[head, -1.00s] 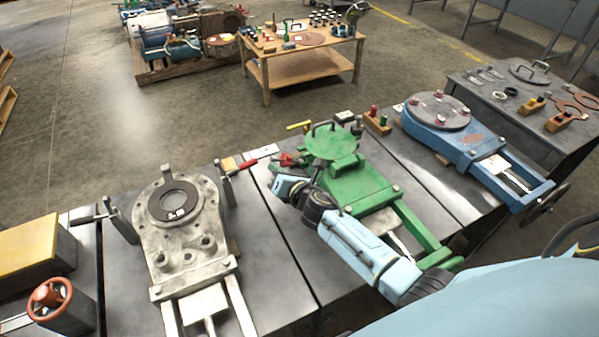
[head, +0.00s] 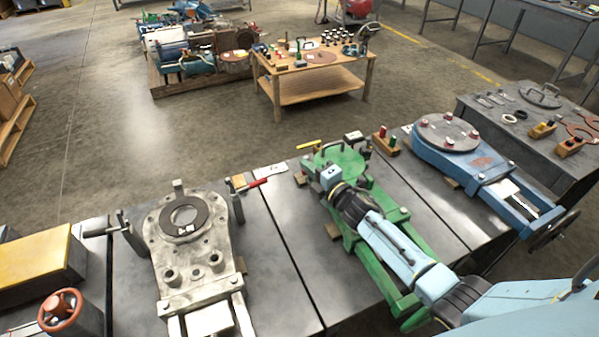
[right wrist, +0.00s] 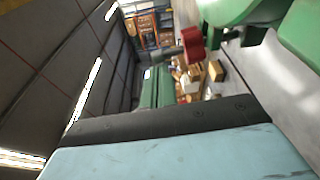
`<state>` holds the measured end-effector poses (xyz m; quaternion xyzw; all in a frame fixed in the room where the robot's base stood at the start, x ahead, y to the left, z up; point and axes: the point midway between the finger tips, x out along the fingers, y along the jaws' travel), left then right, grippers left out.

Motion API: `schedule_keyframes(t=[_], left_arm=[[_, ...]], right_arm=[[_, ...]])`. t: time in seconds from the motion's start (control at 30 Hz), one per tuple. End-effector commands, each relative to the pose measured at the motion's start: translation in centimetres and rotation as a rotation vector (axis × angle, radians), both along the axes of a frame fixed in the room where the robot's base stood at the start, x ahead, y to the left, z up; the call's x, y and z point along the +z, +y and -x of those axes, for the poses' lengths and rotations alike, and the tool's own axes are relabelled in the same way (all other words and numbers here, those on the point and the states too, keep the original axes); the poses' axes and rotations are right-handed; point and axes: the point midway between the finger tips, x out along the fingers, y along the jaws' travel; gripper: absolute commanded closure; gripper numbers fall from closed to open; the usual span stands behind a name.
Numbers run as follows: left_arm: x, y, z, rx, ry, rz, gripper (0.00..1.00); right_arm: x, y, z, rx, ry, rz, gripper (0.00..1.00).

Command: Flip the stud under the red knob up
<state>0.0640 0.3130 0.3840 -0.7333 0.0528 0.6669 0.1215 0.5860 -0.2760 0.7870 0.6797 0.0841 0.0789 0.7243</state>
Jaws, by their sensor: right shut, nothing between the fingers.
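The green valve (head: 384,268) lies on the bench, with its round green lid (head: 337,158) at the far end. My right arm reaches over it from the right. My right gripper (head: 328,178) is shut and empty over the lid's near left part; its fingertips are hard to make out. In the head view my arm hides part of the valve, and I cannot clearly pick out this stud. My left gripper is out of view.
A grey valve (head: 190,262) lies left on the bench, with a red-handled tool (head: 252,184) beside it. A blue valve (head: 466,176) lies right. A wooden block (head: 385,145) with red and green pieces stands behind. Bare bench top lies between the grey and green valves.

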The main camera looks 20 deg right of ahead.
Motion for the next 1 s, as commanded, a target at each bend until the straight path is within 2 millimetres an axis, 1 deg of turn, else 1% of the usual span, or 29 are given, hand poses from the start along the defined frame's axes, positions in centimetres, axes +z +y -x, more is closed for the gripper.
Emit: schedule_keyframes(t=[0.1,0.33,0.47,0.77,1.0], left_arm=[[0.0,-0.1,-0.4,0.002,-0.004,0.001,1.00],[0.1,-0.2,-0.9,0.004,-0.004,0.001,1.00],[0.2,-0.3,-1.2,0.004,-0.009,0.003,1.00],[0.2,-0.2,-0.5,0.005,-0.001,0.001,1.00],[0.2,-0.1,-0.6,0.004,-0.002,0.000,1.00]], right_arm=[[0.1,-0.7,0.0,0.000,-0.001,-0.063,1.00],[0.2,-1.4,0.0,0.001,0.000,-0.140,1.00],[0.3,-1.5,-0.1,0.001,0.000,-0.157,1.00],[0.3,-1.6,-0.1,0.000,0.000,-0.163,1.00],[0.3,-1.5,0.0,0.000,0.000,-0.163,1.00]])
